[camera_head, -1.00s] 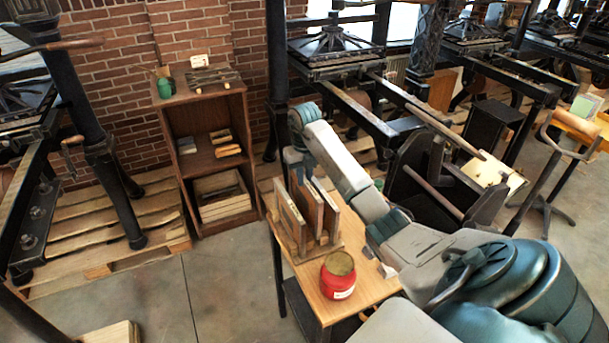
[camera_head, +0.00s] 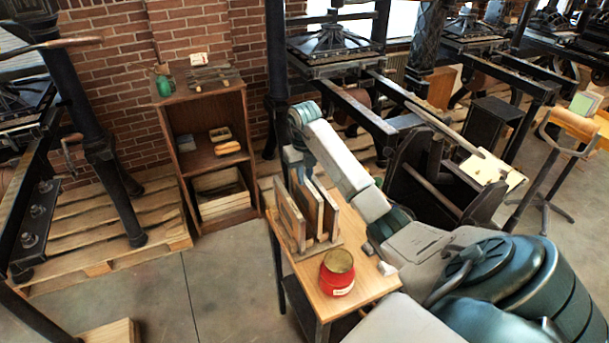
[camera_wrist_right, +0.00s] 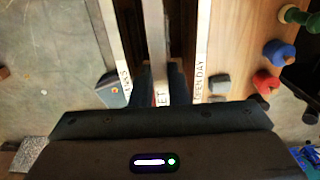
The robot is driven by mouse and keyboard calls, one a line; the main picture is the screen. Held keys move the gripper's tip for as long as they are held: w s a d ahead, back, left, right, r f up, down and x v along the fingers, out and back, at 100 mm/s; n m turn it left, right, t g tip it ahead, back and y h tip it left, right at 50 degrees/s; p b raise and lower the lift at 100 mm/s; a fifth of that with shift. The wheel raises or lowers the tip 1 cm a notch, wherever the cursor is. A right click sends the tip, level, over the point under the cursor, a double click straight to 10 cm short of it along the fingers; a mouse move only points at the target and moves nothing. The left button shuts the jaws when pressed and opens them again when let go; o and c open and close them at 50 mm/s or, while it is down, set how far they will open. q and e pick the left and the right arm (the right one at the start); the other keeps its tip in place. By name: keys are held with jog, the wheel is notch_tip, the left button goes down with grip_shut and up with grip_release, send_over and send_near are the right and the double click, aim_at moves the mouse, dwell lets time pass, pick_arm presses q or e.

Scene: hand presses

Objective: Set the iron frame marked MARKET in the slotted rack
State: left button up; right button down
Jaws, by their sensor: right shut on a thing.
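My right gripper (camera_head: 298,168) is over the slotted rack (camera_head: 322,248) on the small wooden table. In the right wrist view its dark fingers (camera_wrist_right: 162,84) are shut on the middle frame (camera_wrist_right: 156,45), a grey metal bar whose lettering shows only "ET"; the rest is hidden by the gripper. The held frame stands upright, between a frame marked OPEN DAY (camera_wrist_right: 203,40) on the right and another frame (camera_wrist_right: 113,35), with partly hidden lettering, on the left. In the head view the frames stand close together at the rack. I cannot tell if the held one is fully seated. My left gripper is out of view.
A red tin (camera_head: 338,272) stands on the table (camera_head: 300,268) in front of the rack. A wooden shelf (camera_head: 212,150) stands behind left, with presses (camera_head: 335,60) behind.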

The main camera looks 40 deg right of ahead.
aim_at(305, 190)
jog(key=shift+f+b, duration=0.3)
jog(key=shift+f, duration=0.5)
jog(key=shift+f+b, duration=0.4)
jog(key=shift+b, duration=0.1)
dwell(0.4)
jog(key=shift+f+b, duration=0.45)
jog(key=shift+f, duration=0.25)
jog(key=shift+f+b, duration=0.3)
jog(key=shift+f, duration=0.1)
jog(key=shift+f, duration=0.35)
jog(key=shift+f+b, duration=0.25)
jog(key=shift+b, duration=0.15)
dwell(0.9)
jog(key=c, duration=1.3)
grip_release()
